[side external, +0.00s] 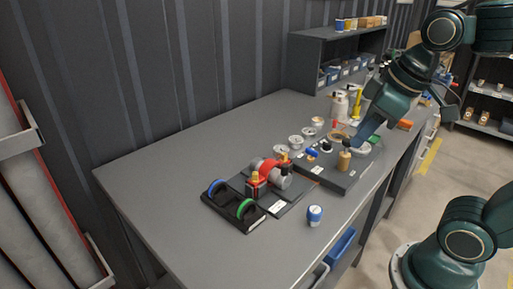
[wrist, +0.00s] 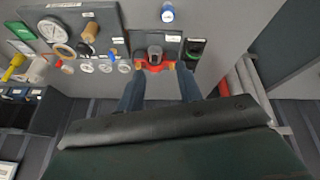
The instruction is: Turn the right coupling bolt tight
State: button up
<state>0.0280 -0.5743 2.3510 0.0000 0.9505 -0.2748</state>
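The pump coupling (side external: 268,168) is a red part joined to a grey body on a dark plate. It carries two small yellow-gold bolts, one at the far end (side external: 284,156) and one at the near end (side external: 254,178). I cannot tell how tight either is. The red coupling (wrist: 154,66) also shows in the wrist view, beyond my fingertips. My gripper (side external: 352,146) is above the tool board, away from the coupling. In the wrist view its two blue-grey fingers (wrist: 160,88) stand apart with nothing between them.
The dark board (side external: 335,175) holds a tan-handled tool (side external: 345,160) close to my gripper. Round white dishes (side external: 295,142) stand behind it. A black tray (side external: 228,208) holds blue and green rings. A blue-and-white jar (side external: 315,215) stands near the front edge. The table's left is clear.

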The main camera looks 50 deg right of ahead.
jog(key=w+d+n+g, duration=0.25)
jog(key=w+n, duration=0.45)
jog(key=w, duration=0.5)
jog(key=n+g, duration=0.2)
jog(key=n, duration=0.6)
send_over(283, 154)
notch_tip(283, 154, down, 5)
jog(key=shift+f, duration=0.2)
notch_tip(283, 154, down, 14)
jog(key=shift+r, duration=0.1)
grip_shut()
